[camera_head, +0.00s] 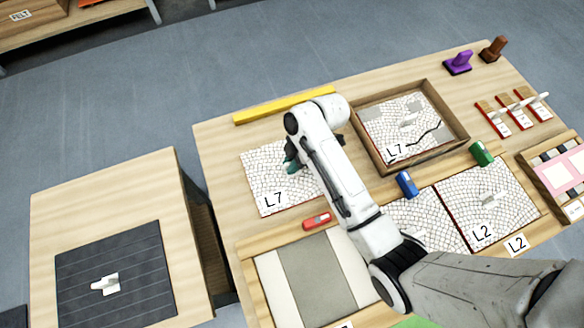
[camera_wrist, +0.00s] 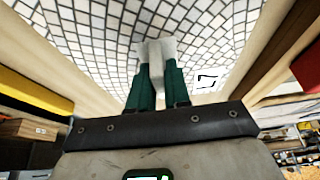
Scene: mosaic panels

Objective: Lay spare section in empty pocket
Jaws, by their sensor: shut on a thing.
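The spare section (camera_head: 266,165) is a white mosaic panel marked L7, on the left part of the table in the head view. It fills the background of the wrist view (camera_wrist: 215,45). My gripper (camera_head: 291,165) is over its middle, its green fingers (camera_wrist: 158,85) shut on the section's pale upright handle (camera_wrist: 157,55). I cannot tell whether the panel touches the table. The empty pocket (camera_head: 318,268) is a recess with a grey middle and pale sides, in the wooden frame nearer to me. Mosaic sections marked L2 (camera_head: 492,212) fill its right part. My arm covers some of the frame.
A wooden tray (camera_head: 366,146) holds another L7 panel, with grey patches and a dark crack. Red (camera_head: 317,221), blue (camera_head: 407,184) and green (camera_head: 481,154) blocks line the frame's far edge. A yellow bar (camera_head: 284,106) lies behind. A side table (camera_head: 110,205) stands left, across a gap.

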